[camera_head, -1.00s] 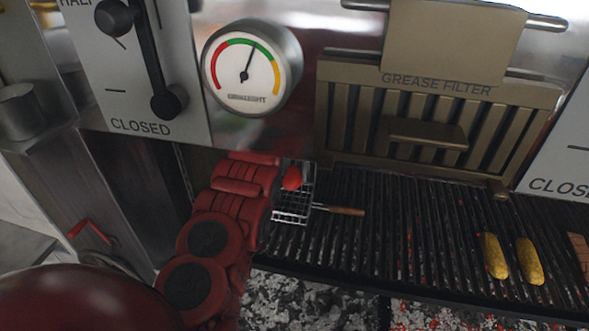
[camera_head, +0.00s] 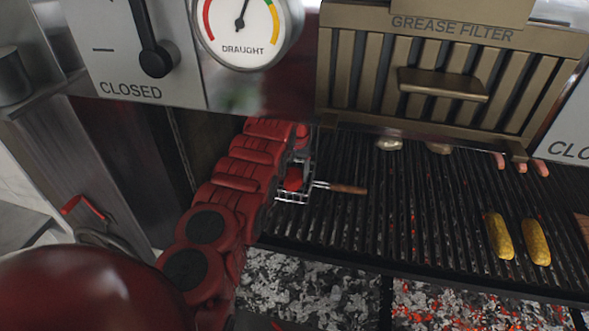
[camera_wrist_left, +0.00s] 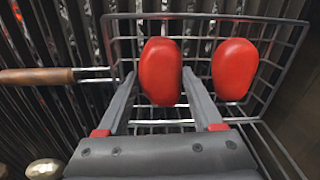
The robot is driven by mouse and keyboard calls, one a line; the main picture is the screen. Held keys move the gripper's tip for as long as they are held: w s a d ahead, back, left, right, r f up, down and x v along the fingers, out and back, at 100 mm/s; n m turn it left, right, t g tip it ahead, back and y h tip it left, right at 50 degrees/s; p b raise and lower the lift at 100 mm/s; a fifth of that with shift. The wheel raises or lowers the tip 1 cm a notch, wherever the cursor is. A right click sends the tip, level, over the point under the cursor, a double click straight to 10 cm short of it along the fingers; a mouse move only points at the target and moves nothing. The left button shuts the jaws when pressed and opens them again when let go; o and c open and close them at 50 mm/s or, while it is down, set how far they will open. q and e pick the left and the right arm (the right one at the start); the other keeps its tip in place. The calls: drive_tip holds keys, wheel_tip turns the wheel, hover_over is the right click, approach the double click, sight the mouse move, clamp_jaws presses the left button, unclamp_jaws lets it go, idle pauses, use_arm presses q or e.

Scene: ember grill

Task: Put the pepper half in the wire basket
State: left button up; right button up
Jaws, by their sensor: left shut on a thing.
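My left gripper (camera_wrist_left: 160,72) is shut on a red pepper half (camera_wrist_left: 160,82), which sits between its fingertips over the wire basket (camera_wrist_left: 292,48). I cannot tell if this pepper half touches the basket's bottom. A second red pepper half (camera_wrist_left: 235,68) is at the basket's right side in the left wrist view, just right of the gripper. In the head view the basket (camera_head: 294,198) lies at the left end of the grill, partly hidden by my left arm, and red shows inside it. Its wooden handle (camera_head: 348,189) points right. My right gripper is not in view.
Two corn cobs (camera_head: 498,236) (camera_head: 536,242) lie on the right part of the grill (camera_head: 360,225). Potatoes (camera_head: 388,143) and sausages (camera_head: 498,160) lie along the back, below the grease filter (camera_head: 448,65). The middle grill bars are clear. Glowing coals (camera_head: 440,303) lie below the front.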

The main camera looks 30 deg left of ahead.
use_arm(q)
drive_tip(key=o, duration=1.4)
drive_tip(key=shift+r, duration=0.1)
wheel_tip(320, 180, up, 5)
drive_tip(key=shift+f, duration=0.1)
wheel_tip(320, 180, up, 4)
drive_tip(key=p, duration=0.2)
drive_tip(key=shift+p, duration=0.3)
